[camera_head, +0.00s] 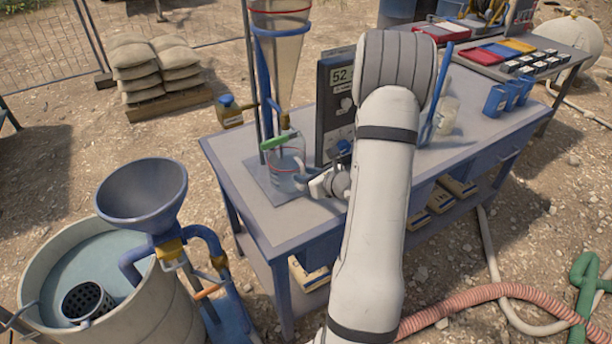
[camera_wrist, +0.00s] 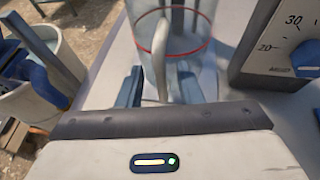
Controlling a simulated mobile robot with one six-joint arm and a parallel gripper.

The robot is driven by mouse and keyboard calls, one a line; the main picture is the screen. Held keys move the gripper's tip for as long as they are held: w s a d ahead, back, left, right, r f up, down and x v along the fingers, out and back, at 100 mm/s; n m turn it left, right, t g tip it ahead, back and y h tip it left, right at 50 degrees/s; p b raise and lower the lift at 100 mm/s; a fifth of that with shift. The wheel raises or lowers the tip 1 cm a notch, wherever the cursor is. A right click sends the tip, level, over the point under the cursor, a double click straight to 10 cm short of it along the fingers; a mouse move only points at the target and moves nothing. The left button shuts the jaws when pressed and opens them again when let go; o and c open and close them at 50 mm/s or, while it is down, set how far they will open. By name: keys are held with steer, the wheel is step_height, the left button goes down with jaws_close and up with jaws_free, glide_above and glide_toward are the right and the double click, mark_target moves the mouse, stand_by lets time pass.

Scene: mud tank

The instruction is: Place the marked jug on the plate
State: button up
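The marked jug (camera_head: 288,163) is clear, with a red line around it, and looks upright. It is over the grey plate (camera_head: 264,185) under the hanging funnel on the bench; I cannot tell for certain that its base touches. In the wrist view the jug (camera_wrist: 194,48) is straight ahead, with its pale handle (camera_wrist: 161,58) facing me. My gripper (camera_head: 304,179) is low beside the jug. In the wrist view the fingers of my gripper (camera_wrist: 160,84) are apart, one on each side of the handle, with gaps showing. The jug's base is hidden.
The tall clear funnel (camera_head: 277,60) with a green valve lever (camera_head: 279,141) hangs above the jug. A dark gauge box (camera_head: 336,110) stands close on the right. A blue hopper (camera_head: 142,195) and round tank (camera_head: 105,300) are at left. The front left bench top is clear.

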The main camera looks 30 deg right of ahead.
steer(key=r+v, duration=0.1)
steer(key=v, duration=1.1)
steer(key=s+a+r+n+g+y, duration=0.2)
steer(key=a+n+g+y, duration=0.15)
steer(key=a+n, duration=0.55)
steer(key=s+a+r+n+g+y, duration=0.2)
steer(key=a+r+n+g, duration=0.15)
steer(key=a+n, duration=0.55)
steer(key=s+a+r+n+g+h, duration=0.3)
steer(key=s+n+h, duration=0.5)
steer(key=n, duration=0.7)
steer(key=shift+s+a+r, duration=0.6)
steer(key=shift+a+r, duration=0.25)
